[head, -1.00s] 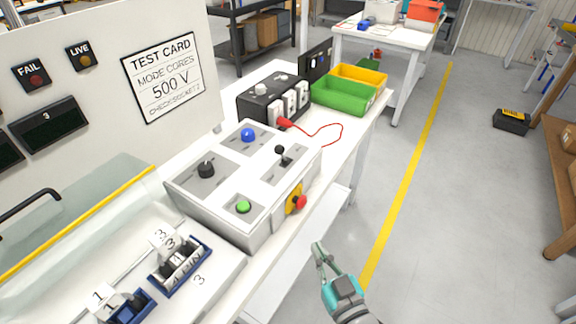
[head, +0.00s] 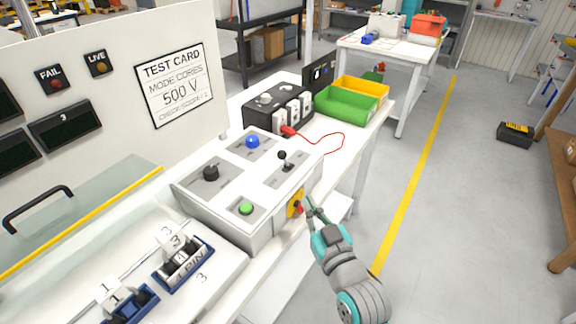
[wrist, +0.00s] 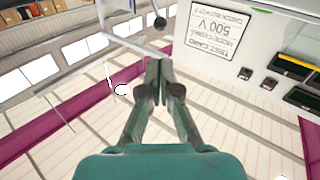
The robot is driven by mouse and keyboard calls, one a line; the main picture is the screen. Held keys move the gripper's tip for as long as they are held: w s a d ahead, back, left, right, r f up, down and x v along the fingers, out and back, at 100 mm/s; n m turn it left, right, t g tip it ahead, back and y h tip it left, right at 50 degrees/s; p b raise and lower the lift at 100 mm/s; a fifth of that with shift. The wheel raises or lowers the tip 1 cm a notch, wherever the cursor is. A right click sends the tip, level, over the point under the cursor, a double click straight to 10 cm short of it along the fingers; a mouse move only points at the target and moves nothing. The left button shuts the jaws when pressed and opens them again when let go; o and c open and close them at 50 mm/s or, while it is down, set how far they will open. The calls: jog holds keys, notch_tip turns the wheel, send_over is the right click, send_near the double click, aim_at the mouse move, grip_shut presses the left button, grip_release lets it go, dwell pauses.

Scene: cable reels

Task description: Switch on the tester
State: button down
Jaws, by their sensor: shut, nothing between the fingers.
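The tester is a light grey control box (head: 215,215) on the bench. Its top carries a black knob (head: 211,173), a blue button (head: 252,141), a green button (head: 246,208) and a black ball-topped lever (head: 283,156). On its right side a red knob (head: 300,209) sits on a yellow plate (head: 292,204). My gripper (head: 311,203) is shut and empty, its tips just right of the red knob; I cannot tell whether they touch. The wrist view shows the closed fingers (wrist: 158,64), with a black ball (wrist: 160,23), likely the lever's, beyond them.
A panel with a test card reading 500 V (head: 181,81) and FAIL (head: 55,85) and LIVE (head: 101,68) lamps stands behind. A black socket box (head: 262,120) with a red lead and green (head: 345,104) and yellow bins are farther back.

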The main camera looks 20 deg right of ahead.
aim_at(286, 155)
jog(key=w, duration=1.4)
jog(key=shift+a+r, duration=0.1)
jog(key=shift+r, duration=0.3)
jog(key=shift+w+d+r+m+g, duration=0.25)
jog(key=shift+d+r+m+g, duration=0.15)
jog(key=shift+m, duration=0.2)
jog(key=shift+w+d+r+m+g, duration=0.45)
jog(key=shift+d+m+g, duration=0.15)
jog(key=shift+m, duration=0.3)
jog(key=shift+w+d+r+m+g, duration=0.15)
jog(key=shift+w+d+m+g, duration=0.35)
jog(key=shift+d+m+g, duration=0.3)
jog(key=shift+a+y, duration=0.1)
jog(key=shift+y, duration=0.2)
